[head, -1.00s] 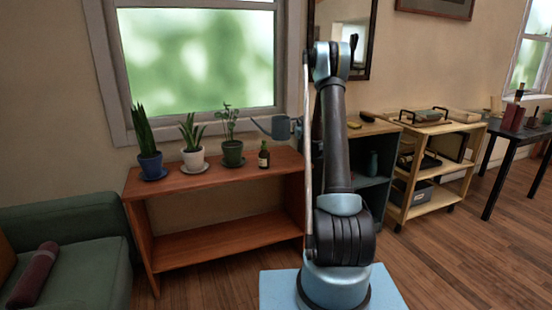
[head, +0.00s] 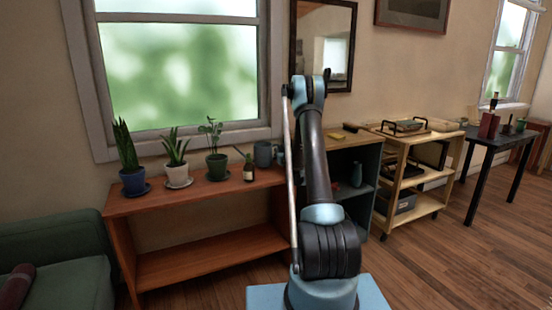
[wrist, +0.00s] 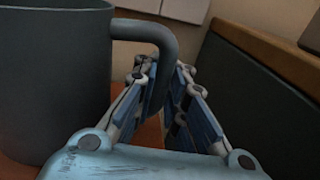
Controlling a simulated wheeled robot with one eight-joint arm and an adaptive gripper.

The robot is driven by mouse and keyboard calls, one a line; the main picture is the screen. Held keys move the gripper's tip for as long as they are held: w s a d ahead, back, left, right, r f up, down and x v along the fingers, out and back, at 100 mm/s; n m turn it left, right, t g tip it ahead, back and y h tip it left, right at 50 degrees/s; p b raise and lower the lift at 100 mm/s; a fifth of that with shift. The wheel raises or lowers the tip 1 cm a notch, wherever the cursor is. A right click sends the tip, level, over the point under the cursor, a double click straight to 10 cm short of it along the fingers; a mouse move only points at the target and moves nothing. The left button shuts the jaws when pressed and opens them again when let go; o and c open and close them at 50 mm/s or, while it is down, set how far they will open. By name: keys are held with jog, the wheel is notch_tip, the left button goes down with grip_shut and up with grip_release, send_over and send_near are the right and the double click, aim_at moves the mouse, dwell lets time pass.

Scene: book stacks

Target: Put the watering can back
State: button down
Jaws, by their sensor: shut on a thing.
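The blue-grey watering can (head: 264,154) is at the right part of the wooden shelf's top (head: 185,194), right of the small dark bottle (head: 249,168). I cannot tell whether its base touches the shelf. In the wrist view its body (wrist: 52,85) fills the left side, upright or nearly so, and its handle (wrist: 150,32) curves down between my fingers. My gripper (wrist: 163,85) is shut on that handle. In the head view my arm hides most of the gripper.
Potted plants (head: 217,160) stand left of the bottle, under the window. A dark cabinet (head: 352,165) adjoins on the right, with a wooden cart (head: 440,190) beyond it. A green sofa (head: 60,270) is at lower left. The lower shelf (head: 210,257) is bare.

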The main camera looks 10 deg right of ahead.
jog(key=shift+f, duration=0.75)
jog(key=c, duration=1.6)
grip_release()
jog(key=shift+c, duration=0.2)
